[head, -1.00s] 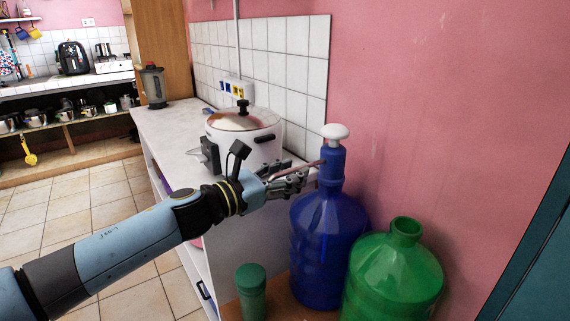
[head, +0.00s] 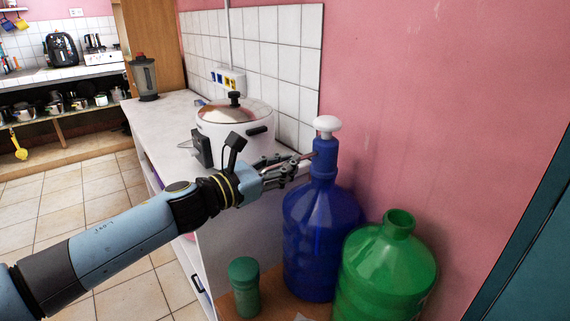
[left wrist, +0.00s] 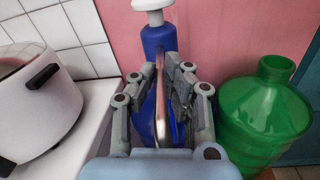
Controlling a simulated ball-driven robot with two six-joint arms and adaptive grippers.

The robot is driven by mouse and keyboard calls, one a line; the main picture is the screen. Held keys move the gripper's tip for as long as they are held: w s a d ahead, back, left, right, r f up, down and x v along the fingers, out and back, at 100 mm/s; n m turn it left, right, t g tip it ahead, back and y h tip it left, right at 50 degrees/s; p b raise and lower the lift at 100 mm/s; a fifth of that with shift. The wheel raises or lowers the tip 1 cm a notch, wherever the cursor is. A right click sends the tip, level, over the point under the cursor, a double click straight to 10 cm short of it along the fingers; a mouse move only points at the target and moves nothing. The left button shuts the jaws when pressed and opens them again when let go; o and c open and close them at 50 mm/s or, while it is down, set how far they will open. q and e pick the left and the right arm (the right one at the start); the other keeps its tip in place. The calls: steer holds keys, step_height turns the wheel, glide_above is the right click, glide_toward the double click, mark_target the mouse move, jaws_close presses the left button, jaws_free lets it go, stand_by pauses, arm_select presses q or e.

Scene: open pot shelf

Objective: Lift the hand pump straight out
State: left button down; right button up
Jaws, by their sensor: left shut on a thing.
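The hand pump (head: 325,157) has a blue body and a white knob on top. It stands upright at the mouth of the large blue bottle (head: 318,235). A thin pinkish spout sticks out from its side toward my left gripper. My left gripper (head: 300,167) is at the pump's left side, its fingers shut around the spout. In the left wrist view the spout runs between the fingertips (left wrist: 160,75), with the blue pump (left wrist: 158,38) just beyond. The gripper hides much of the blue bottle there. My right gripper is not in view.
A green bottle (head: 385,275) stands close to the right of the blue one. A small green container (head: 244,285) stands at the front left. A white pot (head: 225,140) sits on the counter behind my gripper. The pink wall is close behind; the space above the pump is clear.

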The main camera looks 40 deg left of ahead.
arm_select(q)
steer(key=c, duration=1.3)
jaws_free()
steer(key=shift+v, duration=6)
